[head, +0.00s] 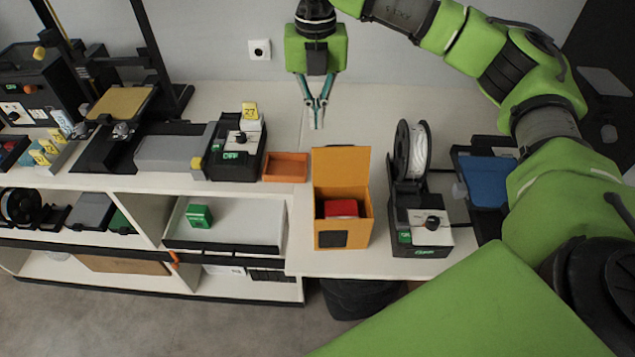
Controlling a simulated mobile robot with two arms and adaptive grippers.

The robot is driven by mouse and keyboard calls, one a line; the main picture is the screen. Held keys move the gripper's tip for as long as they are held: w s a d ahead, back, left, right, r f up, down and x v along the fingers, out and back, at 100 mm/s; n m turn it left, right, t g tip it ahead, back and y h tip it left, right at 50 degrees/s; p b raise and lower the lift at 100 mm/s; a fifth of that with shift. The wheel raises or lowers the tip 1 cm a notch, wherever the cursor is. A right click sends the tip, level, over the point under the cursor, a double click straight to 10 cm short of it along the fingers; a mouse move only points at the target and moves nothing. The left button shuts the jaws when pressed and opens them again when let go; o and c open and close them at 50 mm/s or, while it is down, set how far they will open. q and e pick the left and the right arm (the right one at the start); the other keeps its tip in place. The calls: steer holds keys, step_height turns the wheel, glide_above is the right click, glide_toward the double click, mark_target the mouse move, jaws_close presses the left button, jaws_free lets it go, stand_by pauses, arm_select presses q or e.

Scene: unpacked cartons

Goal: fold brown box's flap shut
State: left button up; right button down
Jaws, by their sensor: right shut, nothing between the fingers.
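The brown box (326,229) looks orange-brown and stands on the white worktop near its front edge. Its flap (341,167) stands upright at the back, so the box is open. A red item (341,208) lies inside it. My right gripper (317,125) hangs above the worktop behind the box, pointing down. Its fingers meet at the tips and hold nothing. It is apart from the flap, a little above and to the left of it in the picture. My left gripper does not show.
A small orange tray (286,169) sits left of the box. A white spool (418,150) on a black and white machine (421,218) stands close on the right. A 3D printer (121,103) fills the left side. The worktop behind the box is clear.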

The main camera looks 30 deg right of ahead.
mark_target(317, 164)
step_height(317, 164, down, 8)
steer(key=b, duration=0.5)
steer(key=shift+s+f, duration=0.1)
steer(key=shift+f, duration=0.1)
steer(key=s, duration=0.1)
steer(key=s+a+r+p, duration=0.1)
steer(key=s+a+r, duration=0.1)
steer(key=shift+s+r+p, duration=0.1)
steer(key=shift+s+p, duration=0.2)
steer(key=shift+p, duration=0.1)
steer(key=shift+s+a, duration=0.3)
steer(key=shift+s, duration=0.35)
steer(key=s, duration=0.1)
steer(key=s+a+f+b, duration=0.1)
steer(key=s, duration=0.1)
steer(key=shift+a+f, duration=0.2)
steer(key=shift+a, duration=0.05)
step_height(317, 164, down, 3)
steer(key=s+a+b, duration=0.1)
steer(key=s+b, duration=0.2)
steer(key=b, duration=0.2)
step_height(317, 164, up, 11)
steer(key=p, duration=0.7)
steer(key=shift+w+a, duration=0.15)
steer(key=shift+w, duration=0.15)
